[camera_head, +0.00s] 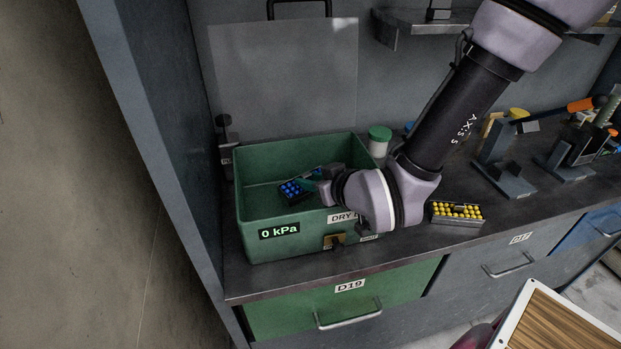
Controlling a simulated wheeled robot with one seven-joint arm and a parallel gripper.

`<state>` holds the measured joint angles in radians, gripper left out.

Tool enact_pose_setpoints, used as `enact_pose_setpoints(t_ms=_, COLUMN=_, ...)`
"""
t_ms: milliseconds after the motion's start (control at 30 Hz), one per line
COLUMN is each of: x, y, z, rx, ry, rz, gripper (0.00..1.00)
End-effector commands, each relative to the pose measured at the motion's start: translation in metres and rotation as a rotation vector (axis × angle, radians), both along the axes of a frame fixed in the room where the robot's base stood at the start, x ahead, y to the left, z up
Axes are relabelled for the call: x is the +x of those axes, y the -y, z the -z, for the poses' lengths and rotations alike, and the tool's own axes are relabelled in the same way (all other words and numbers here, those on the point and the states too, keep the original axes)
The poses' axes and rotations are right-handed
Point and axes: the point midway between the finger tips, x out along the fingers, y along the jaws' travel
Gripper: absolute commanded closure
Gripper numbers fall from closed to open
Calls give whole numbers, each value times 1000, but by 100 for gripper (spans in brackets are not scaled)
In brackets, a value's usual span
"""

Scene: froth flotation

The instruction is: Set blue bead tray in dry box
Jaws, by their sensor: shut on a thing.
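The blue bead tray (293,190) is a small dark tray with several blue beads in it. It shows inside the outline of the green dry box (250,215), near the middle of the box. The dry box is open at the top, with its clear lid (280,75) raised behind it. My gripper (311,184) reaches over the box's right wall and is shut on the blue bead tray at its right side. My wrist hides the box's front right part. I cannot tell whether the tray touches the box floor.
A tray of yellow beads (457,213) stands on the counter to the right of my wrist. A white jar with a green lid (379,141) stands behind the box. Stands with tools (500,160) fill the right of the counter. A shelf (420,24) hangs above.

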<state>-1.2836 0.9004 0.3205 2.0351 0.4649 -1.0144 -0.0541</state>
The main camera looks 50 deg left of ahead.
Motion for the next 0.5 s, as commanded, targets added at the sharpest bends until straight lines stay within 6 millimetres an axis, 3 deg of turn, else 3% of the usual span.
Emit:
enact_pose_setpoints(t_ms=367, x=0, y=0, z=10, rx=-2, ry=0, rz=0, gripper=100)
enact_pose_setpoints(t_ms=400, x=0, y=1, z=11, rx=-4, ry=0, rz=0, gripper=67)
enact_pose_setpoints(t_ms=467, x=0, y=1, z=12, rx=-5, ry=-1, rz=0, gripper=44)
enact_pose_setpoints(t_ms=500, x=0, y=1, z=12, rx=-6, ry=-2, rz=0, gripper=40)
